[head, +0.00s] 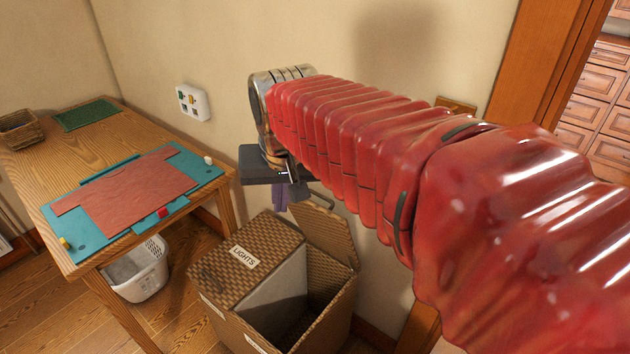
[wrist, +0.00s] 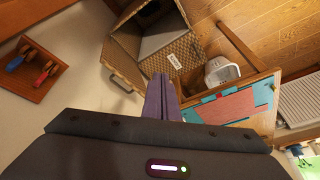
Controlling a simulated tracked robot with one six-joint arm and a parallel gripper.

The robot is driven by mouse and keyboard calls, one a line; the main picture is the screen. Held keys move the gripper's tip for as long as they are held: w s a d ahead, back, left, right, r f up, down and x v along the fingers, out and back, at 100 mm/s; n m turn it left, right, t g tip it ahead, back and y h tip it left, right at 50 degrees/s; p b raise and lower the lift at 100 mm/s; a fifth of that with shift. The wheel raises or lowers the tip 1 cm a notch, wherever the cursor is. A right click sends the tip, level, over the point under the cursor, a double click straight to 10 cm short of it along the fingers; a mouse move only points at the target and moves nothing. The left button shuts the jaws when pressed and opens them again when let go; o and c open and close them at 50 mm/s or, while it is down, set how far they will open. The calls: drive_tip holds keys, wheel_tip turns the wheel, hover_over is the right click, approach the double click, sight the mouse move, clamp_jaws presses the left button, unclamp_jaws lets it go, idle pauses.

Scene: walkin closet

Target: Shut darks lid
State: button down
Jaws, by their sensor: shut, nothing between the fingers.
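A woven brown hamper (head: 222,317) has two compartments. The lid labelled LIGHTS (head: 225,262) is shut. The other lid, the darks lid (head: 328,236), stands raised near the wall, and its compartment is open. In the wrist view the hamper (wrist: 187,51) shows with the raised lid (wrist: 126,66) and a metal handle (wrist: 121,85) on it. My gripper (head: 281,206) is above the back of the hamper, left of the raised lid, with its purple fingers together and empty. The fingers also show in the wrist view (wrist: 160,96), apart from the lid in the picture.
A wooden table (head: 60,205) at left holds a teal folding board (head: 95,252) with a red shirt (head: 125,195), a green mat (head: 86,115) and a basket (head: 17,131). A white laundry basket (head: 143,277) stands under it. The wall is close behind the hamper.

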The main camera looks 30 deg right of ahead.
drive_tip(key=w+d+f+m+g, duration=0.1)
drive_tip(key=w+d+f+m, duration=0.3)
drive_tip(key=w+d, duration=0.4)
drive_tip(key=w+d+f+m+g, duration=0.2)
drive_tip(key=w+d+f+m, duration=0.3)
drive_tip(key=w+d, duration=0.4)
drive_tip(key=d, duration=0.7)
drive_tip(key=shift+d+m, duration=0.3)
drive_tip(key=shift+d, duration=0.05)
drive_tip(key=shift+f, duration=0.15)
wheel_tip(320, 180, down, 9)
drive_tip(key=s+a, duration=0.1)
drive_tip(key=a, duration=0.1)
drive_tip(key=shift+a, duration=0.35)
drive_tip(key=shift+a+h, duration=0.15)
drive_tip(key=shift+h, duration=0.15)
